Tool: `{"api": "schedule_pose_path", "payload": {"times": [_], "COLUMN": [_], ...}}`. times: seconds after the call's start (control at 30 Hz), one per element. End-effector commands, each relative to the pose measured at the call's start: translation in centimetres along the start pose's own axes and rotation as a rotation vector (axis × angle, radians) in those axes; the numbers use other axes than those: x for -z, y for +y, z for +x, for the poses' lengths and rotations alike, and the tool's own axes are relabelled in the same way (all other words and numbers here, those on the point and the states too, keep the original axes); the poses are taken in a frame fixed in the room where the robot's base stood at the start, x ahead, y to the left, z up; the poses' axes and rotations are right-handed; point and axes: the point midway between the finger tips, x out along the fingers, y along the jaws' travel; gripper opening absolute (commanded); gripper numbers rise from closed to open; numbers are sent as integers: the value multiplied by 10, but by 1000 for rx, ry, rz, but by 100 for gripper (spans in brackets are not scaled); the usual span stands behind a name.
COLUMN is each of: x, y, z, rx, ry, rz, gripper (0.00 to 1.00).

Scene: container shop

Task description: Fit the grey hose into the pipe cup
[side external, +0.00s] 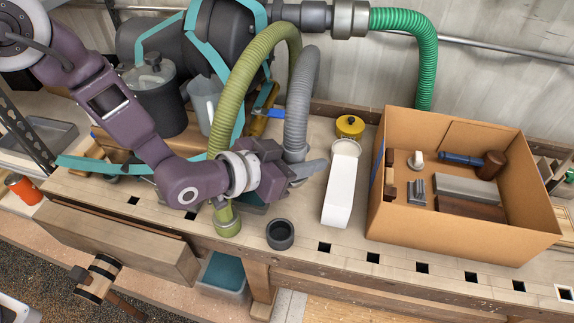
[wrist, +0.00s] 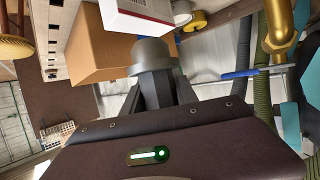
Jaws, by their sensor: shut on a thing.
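The grey hose (side external: 300,95) arches down from the pipework at the back of the bench. Its lower end, a grey cuff, is at my gripper (side external: 303,170). My gripper is shut on the hose's end. In the wrist view, a grey rounded end of the hose (wrist: 152,54) shows between and beyond my dark fingers (wrist: 155,88). The pipe cup (side external: 280,235), a short dark grey round cup with an open top, stands upright on the bench's front part. It is apart from the hose, nearer the front edge and slightly left of my gripper. I cannot make out the cup in the wrist view.
An olive-green hose (side external: 243,85) comes down just left of the grey hose to a green fitting (side external: 227,222). A white box (side external: 341,190) and a yellow tin (side external: 350,126) stand right. A cardboard box (side external: 465,234) with tools fills the right side. Bench around the cup is clear.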

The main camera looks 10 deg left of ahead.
Motion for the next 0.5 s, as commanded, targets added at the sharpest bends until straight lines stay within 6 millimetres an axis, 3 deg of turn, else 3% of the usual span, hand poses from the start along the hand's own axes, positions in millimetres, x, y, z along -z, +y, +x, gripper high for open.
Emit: {"api": "schedule_pose_path", "payload": {"times": [0.03,0.2,0.3,0.5], "x": [31,130,180,251], "y": [-4,-17,-18,-12], "z": [6,13,5,-17], "rx": [31,138,171,191], "ry": [17,21,19,15], "rz": [-12,-58,-72,-77], "gripper": [0,0,0,0]}}
